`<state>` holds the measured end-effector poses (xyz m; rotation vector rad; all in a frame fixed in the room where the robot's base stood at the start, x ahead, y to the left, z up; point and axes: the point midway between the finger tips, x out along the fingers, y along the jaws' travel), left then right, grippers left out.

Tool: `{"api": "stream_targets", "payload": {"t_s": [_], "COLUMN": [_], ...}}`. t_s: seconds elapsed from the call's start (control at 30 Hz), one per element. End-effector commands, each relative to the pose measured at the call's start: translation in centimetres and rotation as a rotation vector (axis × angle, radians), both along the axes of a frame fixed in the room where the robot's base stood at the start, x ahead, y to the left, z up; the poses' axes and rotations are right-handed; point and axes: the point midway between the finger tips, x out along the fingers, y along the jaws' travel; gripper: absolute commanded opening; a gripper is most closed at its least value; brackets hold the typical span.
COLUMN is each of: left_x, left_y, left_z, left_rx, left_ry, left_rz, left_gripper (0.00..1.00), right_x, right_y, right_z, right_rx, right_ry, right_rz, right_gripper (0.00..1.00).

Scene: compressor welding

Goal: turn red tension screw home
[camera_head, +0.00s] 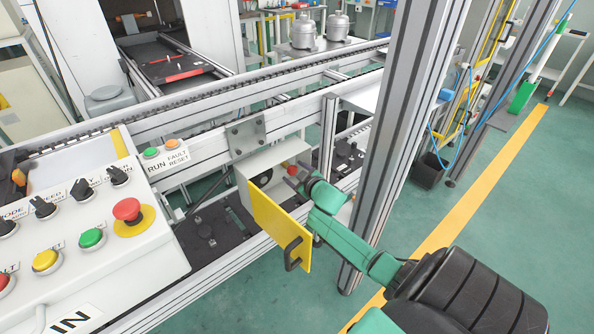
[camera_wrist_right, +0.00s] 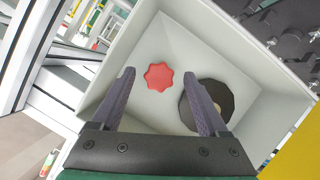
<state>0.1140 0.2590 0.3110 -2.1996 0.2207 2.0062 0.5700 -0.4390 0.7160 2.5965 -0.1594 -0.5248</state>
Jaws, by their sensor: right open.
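The red tension screw (camera_wrist_right: 159,77) is a lobed knob inside an open pale box (camera_wrist_right: 208,47) in the right wrist view. A bit of the screw's red (camera_head: 292,169) shows in the head view, beside my right gripper (camera_head: 291,177). My right gripper is open and empty, reaching toward the box opening. In the right wrist view its two fingers stand left and right of the screw in the picture, with no visible contact. A black disc (camera_wrist_right: 221,95) sits in the box, partly behind the right finger. My left gripper is out of view.
A yellow door (camera_head: 277,232) with a dark handle stands open beside the box, close under my right arm. An aluminium post (camera_head: 401,100) rises close to the arm. A control panel (camera_head: 85,225) with buttons fills the left. Green floor lies open at right.

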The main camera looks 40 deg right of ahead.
Motion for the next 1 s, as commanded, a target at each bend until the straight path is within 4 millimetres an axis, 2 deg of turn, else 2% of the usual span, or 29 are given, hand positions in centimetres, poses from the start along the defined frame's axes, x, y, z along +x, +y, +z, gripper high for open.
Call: {"api": "stream_targets", "payload": {"t_s": [0.17, 0.27, 0.5, 0.6, 0.73, 1.0], "left_x": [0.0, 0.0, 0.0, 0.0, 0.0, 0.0], "left_y": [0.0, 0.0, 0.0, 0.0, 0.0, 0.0], "left_z": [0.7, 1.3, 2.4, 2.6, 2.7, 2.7], "left_rx": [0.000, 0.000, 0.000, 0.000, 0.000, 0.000], "left_ry": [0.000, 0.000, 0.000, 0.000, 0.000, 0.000], "left_rz": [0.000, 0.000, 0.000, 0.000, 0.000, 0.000], "left_gripper": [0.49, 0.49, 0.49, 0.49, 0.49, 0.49], "right_x": [-1.6, -3.7, -9.9, -11.9, -13.2, -13.4], "right_y": [0.4, 0.9, 2.2, 2.6, 2.9, 3.0], "right_z": [0.6, 1.4, 3.6, 4.3, 4.9, 4.9], "right_rx": [0.000, 0.001, 0.003, 0.003, 0.000, 0.000], "right_ry": [0.003, 0.004, 0.004, 0.003, 0.000, 0.000], "right_rz": [0.001, 0.001, -0.001, 0.000, 0.000, 0.000], "right_gripper": [0.77, 0.77, 0.77, 0.77, 0.77, 0.77]}}
